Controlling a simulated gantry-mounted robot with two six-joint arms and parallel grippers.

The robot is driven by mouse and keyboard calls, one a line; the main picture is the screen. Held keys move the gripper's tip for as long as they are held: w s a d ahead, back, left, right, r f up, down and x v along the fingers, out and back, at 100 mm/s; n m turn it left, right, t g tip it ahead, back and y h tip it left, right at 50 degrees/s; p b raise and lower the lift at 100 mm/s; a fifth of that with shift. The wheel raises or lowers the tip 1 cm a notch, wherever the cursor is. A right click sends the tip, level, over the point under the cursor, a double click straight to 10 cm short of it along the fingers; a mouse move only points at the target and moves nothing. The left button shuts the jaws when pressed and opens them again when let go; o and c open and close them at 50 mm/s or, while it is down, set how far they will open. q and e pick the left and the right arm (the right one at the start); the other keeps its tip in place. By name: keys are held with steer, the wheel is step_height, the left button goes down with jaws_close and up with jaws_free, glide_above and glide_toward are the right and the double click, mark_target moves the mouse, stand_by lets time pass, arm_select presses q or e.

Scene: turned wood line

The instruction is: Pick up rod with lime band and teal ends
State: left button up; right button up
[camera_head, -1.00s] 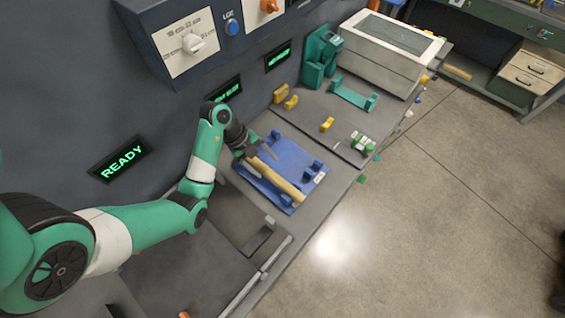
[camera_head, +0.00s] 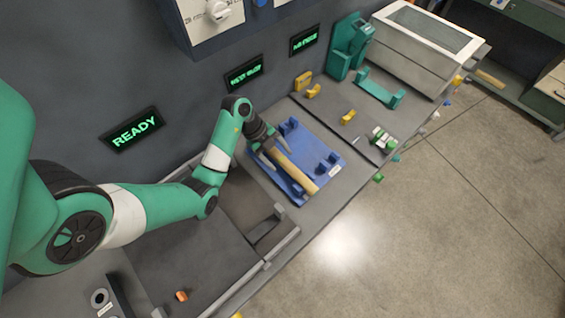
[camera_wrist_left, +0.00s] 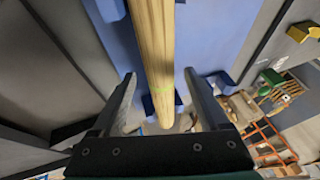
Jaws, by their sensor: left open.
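A pale wooden rod (camera_head: 298,172) lies across a blue fixture (camera_head: 325,164). In the left wrist view the rod (camera_wrist_left: 157,45) runs lengthwise between my fingers, with a faint lime mark on it. I cannot make out teal ends. My left gripper (camera_head: 275,152) is over the rod's upper-left end in the head view. In the left wrist view its two fingers (camera_wrist_left: 159,78) are spread, one on each side of the rod, with gaps between. My right gripper is not in view.
Blue upright blocks (camera_head: 289,126) stand on the fixture. Yellow blocks (camera_head: 348,117) and a teal cradle (camera_head: 380,92) are beyond it. A sunken grey bin (camera_head: 190,255) holds a small orange piece (camera_head: 181,296). The wall with lit displays (camera_head: 136,130) is behind the arm.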

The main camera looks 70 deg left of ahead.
arm_select(q)
steer(key=shift+f, duration=0.1)
steer(key=shift+c, duration=0.6)
steer(key=shift+w, duration=0.1)
jaws_close()
